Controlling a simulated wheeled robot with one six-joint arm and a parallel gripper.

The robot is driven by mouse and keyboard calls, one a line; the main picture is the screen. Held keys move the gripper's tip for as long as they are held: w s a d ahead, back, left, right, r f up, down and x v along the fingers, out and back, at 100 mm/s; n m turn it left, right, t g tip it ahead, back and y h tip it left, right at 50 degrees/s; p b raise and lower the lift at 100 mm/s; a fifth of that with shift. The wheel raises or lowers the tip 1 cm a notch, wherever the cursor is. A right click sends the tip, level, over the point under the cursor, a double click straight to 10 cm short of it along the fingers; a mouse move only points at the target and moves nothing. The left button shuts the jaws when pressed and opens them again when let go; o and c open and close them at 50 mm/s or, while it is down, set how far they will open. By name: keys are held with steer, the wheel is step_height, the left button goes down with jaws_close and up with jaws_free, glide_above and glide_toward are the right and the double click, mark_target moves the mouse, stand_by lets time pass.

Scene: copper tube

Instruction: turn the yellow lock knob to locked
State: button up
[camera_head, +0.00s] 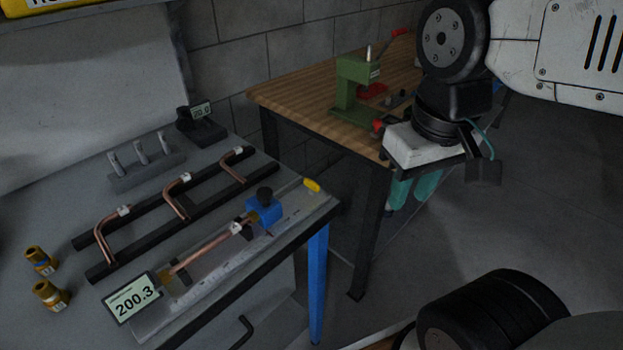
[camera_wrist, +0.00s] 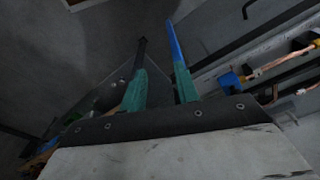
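The yellow lock knob (camera_head: 312,185) sits at the far right end of the measuring fixture (camera_head: 190,300), near the grey bench's right corner. Its lock position cannot be read at this size. The fixture's blue block (camera_head: 263,209) with a black knob on top stands just left of it and holds a copper tube (camera_head: 205,250). My gripper (camera_head: 408,200) points down in the air to the right of the bench, clear of the knob. In the wrist view its teal fingers (camera_wrist: 161,75) are apart with nothing between them. The yellow knob cannot be made out there; the blue block (camera_wrist: 231,81) shows at right.
A wooden table (camera_head: 310,105) with a green press (camera_head: 352,90) stands behind. Floor space lies open right of the bench.

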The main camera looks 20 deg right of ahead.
steer(key=w+a+f+n+g, duration=0.1)
steer(key=w+a+f+n, duration=0.15)
steer(key=w, duration=0.65)
steer(key=w+a+f+n+g, duration=0.1)
steer(key=w+a+f, duration=0.25)
steer(key=w, duration=0.55)
steer(key=n, duration=0.1)
glide_above(312, 181)
steer(key=shift+s+f, duration=0.2)
steer(key=shift+w+t, duration=0.25)
steer(key=shift+t, duration=0.15)
steer(key=shift+n, duration=0.25)
step_height(312, 181, down, 7)
steer(key=shift+f, duration=0.2)
jaws_close()
